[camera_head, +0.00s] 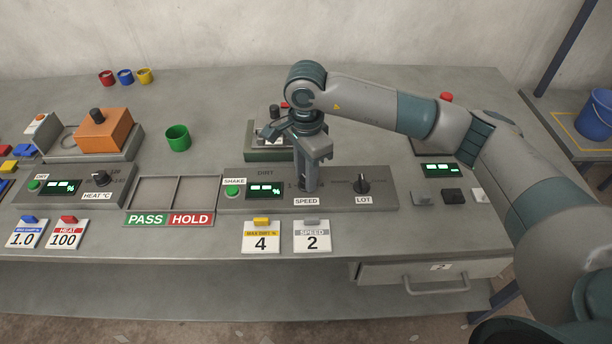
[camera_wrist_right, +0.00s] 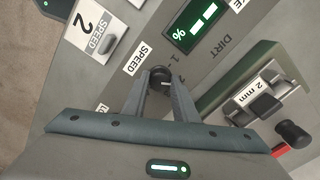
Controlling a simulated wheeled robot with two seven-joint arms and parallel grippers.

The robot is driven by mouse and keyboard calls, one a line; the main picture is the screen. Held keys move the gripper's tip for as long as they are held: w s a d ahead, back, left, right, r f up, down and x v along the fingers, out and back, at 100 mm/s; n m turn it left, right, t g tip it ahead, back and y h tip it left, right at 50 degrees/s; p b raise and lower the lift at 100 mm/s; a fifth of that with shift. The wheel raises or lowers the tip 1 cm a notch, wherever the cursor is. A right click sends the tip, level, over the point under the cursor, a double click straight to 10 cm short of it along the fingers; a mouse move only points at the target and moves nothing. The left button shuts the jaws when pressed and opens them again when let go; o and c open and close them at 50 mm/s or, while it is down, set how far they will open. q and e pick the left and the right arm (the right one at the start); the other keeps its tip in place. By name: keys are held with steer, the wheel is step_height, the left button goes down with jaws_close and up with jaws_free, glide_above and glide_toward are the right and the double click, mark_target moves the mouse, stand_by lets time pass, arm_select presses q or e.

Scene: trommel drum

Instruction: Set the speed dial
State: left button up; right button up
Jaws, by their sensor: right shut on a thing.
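The speed dial (camera_wrist_right: 160,76) is a small dark knob on the grey control panel. It shows between the fingertips in the right wrist view; in the head view my gripper hides it. My right gripper (camera_head: 307,186) points straight down above the SPEED label (camera_head: 306,201) and is shut on the dial; its fingers also show in the right wrist view (camera_wrist_right: 162,82). The card marked SPEED 2 (camera_head: 312,238) stands in front of the panel. Which way the dial points is hidden. My left gripper is not in view.
A machine marked 2 mm (camera_wrist_right: 262,92) stands close behind. A green cup (camera_head: 178,138) stands farther left.

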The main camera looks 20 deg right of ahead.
steer(key=o, duration=1.1)
steer(key=shift+c, duration=0.2)
steer(key=shift+r, duration=0.5)
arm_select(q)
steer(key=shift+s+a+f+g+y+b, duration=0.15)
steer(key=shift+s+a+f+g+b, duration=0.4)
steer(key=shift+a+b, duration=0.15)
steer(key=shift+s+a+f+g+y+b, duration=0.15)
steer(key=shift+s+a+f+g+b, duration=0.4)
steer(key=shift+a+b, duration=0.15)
arm_select(e)
step_height(320, 180, up, 16)
steer(key=shift+r, duration=0.25)
